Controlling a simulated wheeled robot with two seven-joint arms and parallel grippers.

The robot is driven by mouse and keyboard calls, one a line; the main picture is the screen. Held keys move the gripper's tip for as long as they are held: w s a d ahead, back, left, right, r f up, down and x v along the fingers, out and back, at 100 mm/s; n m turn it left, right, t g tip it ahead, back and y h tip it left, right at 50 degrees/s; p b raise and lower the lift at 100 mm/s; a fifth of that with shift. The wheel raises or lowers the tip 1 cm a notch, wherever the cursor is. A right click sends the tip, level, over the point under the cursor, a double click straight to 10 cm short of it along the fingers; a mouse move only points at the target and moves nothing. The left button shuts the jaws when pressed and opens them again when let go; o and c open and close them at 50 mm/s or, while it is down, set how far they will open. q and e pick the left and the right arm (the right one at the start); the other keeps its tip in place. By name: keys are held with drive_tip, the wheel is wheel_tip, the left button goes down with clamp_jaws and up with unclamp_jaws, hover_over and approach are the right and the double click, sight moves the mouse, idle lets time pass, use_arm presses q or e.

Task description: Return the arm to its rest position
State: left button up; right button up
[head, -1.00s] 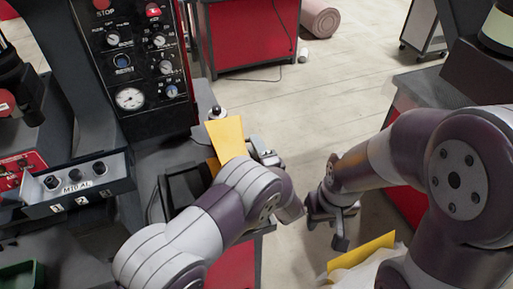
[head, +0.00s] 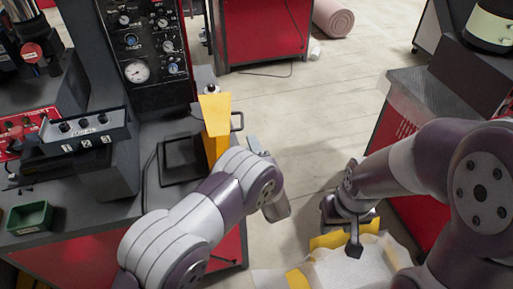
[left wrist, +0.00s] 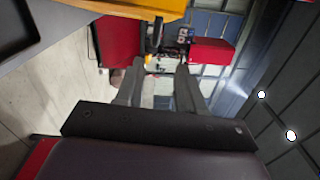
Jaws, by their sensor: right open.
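My left arm reaches in from the bottom middle of the head view. Its gripper (head: 258,148) is mostly hidden behind the wrist, beside the right edge of the grey workbench and next to a yellow part. In the left wrist view the two fingers (left wrist: 161,72) stand apart with nothing between them. My right arm comes in from the right. Its gripper (head: 345,226) points down, open and empty, above a pale, crumpled-looking lining with yellow pieces in it.
A yellow chute-like part (head: 214,118) stands at the bench edge. The bench holds a control panel (head: 142,45), a labelled switch box (head: 85,138) and a green bin (head: 30,217). A red cabinet (head: 262,35) stands behind. Bare floor (head: 320,110) lies between the arms.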

use_arm(q)
drive_tip(key=shift+w+a+f, duration=0.15)
drive_tip(key=shift+w, duration=0.05)
use_arm(e)
drive_tip(key=shift+w+a, duration=0.15)
drive_tip(key=shift+w, duration=0.05)
